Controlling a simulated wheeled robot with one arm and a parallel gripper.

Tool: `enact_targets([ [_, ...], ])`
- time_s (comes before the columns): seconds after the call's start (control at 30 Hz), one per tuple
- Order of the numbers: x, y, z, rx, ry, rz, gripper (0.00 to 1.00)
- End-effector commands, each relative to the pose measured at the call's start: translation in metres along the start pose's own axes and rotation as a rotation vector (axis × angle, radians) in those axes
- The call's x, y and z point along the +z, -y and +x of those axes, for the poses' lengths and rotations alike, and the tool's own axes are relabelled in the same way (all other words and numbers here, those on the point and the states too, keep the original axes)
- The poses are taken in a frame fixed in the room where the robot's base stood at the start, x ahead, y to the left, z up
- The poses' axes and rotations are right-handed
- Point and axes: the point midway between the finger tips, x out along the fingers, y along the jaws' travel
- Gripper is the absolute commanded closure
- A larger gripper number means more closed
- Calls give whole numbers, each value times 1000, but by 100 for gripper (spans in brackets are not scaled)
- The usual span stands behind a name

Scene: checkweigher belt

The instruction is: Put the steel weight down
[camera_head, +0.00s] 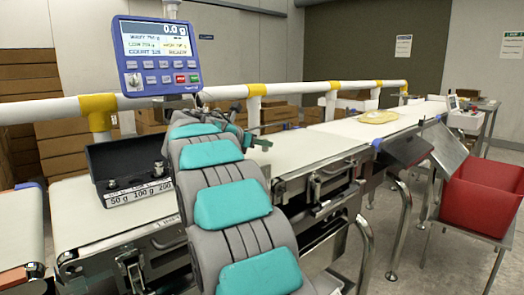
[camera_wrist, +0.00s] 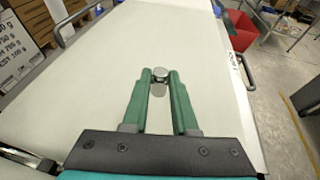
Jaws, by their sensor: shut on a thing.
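My gripper (camera_wrist: 160,84) is shut on the steel weight (camera_wrist: 159,73), a small shiny cylinder between the green fingertips in the wrist view. A pale belt surface (camera_wrist: 95,75) lies beneath it; I cannot tell whether the weight touches it. In the head view my arm hides most of the gripper, and I cannot make out the held weight. A black weight tray (camera_head: 107,160) with labels including 50 g and 100 g stands left of my arm, with other small weights in it.
A blue display (camera_head: 157,57) reading 0.0 g hangs above. A white rail (camera_head: 285,90) with yellow joints runs behind the belts. A yellowish round item (camera_head: 378,117) lies farther along the belt (camera_head: 330,130). A red bin (camera_head: 480,197) stands at the right.

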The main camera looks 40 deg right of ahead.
Motion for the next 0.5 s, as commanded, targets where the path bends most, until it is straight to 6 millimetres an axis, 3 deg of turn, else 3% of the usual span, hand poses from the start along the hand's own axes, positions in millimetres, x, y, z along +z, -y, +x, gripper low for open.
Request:
enact_targets([
  [0.13,-18,1,6,-1,-1,-1,100],
  [0.5,-21,0,6,0,1,2,100],
])
